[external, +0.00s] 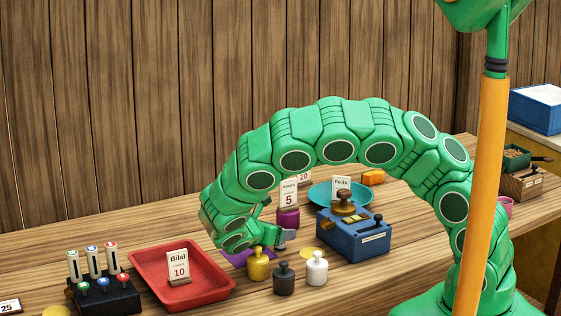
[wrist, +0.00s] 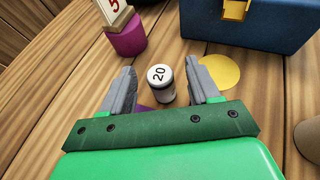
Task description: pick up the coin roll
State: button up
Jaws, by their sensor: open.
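My gripper (wrist: 160,66) is open, with one grey finger on each side of the roll. Gaps show between the fingers and the roll; I cannot tell how far above the table the fingertips are. In the external view my gripper (external: 283,238) is low over the table, left of the blue box. The coin roll is not visible there, hidden by my gripper or arm.
A blue box (external: 352,236) and a purple card stand (external: 288,218) are close by. Gold (external: 258,265), black (external: 284,280) and white (external: 317,270) weights stand in front. A red tray (external: 205,292) lies left. A yellow disc (wrist: 220,72) lies right of the roll.

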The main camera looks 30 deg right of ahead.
jog(key=shift+c, duration=0.2)
grip_shut()
